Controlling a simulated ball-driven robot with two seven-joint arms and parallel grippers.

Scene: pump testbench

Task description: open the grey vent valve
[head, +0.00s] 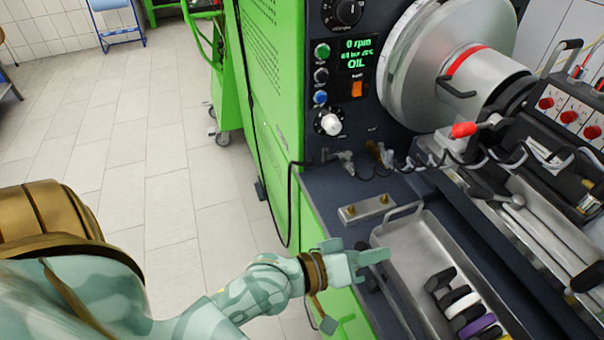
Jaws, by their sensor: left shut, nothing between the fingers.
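My left gripper (383,256) is shut and empty. It hangs over the left rim of the metal tray (418,240) on the bench, with its fingertips pointing right. No part in the head view is clearly the grey vent valve. A small grey fitting (345,157) sits at the back of the bench below the control panel, well beyond the gripper, but I cannot tell whether it is the valve. My right gripper is out of view.
A metal block with two brass studs (366,209) lies behind the tray. The green cabinet (275,90) and panel with OIL display (357,53) rise behind. Tiled floor (140,130) is free at left.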

